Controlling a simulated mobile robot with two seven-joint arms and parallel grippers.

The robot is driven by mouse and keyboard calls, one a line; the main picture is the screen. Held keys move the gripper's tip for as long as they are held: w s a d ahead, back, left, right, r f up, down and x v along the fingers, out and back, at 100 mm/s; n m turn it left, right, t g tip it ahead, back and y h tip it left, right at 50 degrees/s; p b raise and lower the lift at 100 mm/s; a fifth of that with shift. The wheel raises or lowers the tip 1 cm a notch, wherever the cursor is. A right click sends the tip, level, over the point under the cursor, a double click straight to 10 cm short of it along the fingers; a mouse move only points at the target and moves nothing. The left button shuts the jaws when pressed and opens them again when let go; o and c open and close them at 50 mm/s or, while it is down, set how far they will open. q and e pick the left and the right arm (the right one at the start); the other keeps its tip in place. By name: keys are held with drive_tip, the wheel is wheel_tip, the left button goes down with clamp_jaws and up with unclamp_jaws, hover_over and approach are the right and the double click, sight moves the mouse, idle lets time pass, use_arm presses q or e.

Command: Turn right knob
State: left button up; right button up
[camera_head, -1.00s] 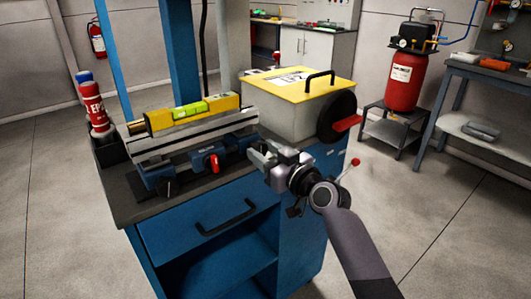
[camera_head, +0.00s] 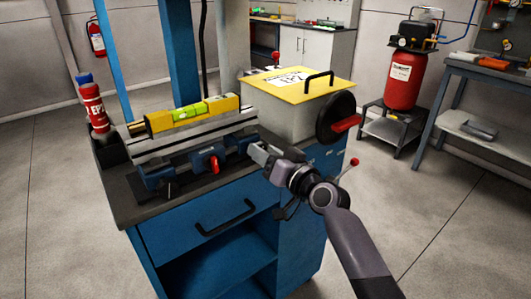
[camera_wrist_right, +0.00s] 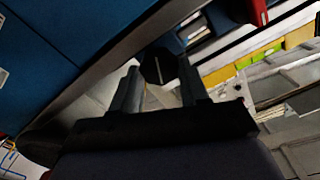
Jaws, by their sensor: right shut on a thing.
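A blue fixture (camera_head: 180,170) with several knobs lies along the front of the workbench top. A dark knob (camera_head: 165,188) is at its left and a red-handled knob (camera_head: 212,163) is at its middle. My right gripper (camera_head: 258,155) is at the fixture's right end and hides the right knob in the head view. In the right wrist view, the dark right knob (camera_wrist_right: 157,67), with a pale line on its face, sits between the tips of my two fingers (camera_wrist_right: 158,85). The gripper is shut on it. My left gripper is not in view.
A yellow spirit level (camera_head: 185,115) lies on the grey rail behind the fixture. A box with a yellow lid (camera_head: 335,85) and a red-handled black wheel (camera_head: 337,118) stands right of the gripper. A drawer handle (camera_head: 225,217) juts out below.

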drive_tip(key=o, duration=1)
drive_tip(key=shift+o, duration=0.2)
drive_tip(key=v, duration=0.7)
drive_tip(key=shift+p, duration=0.3)
drive_tip(key=shift+s, duration=0.1)
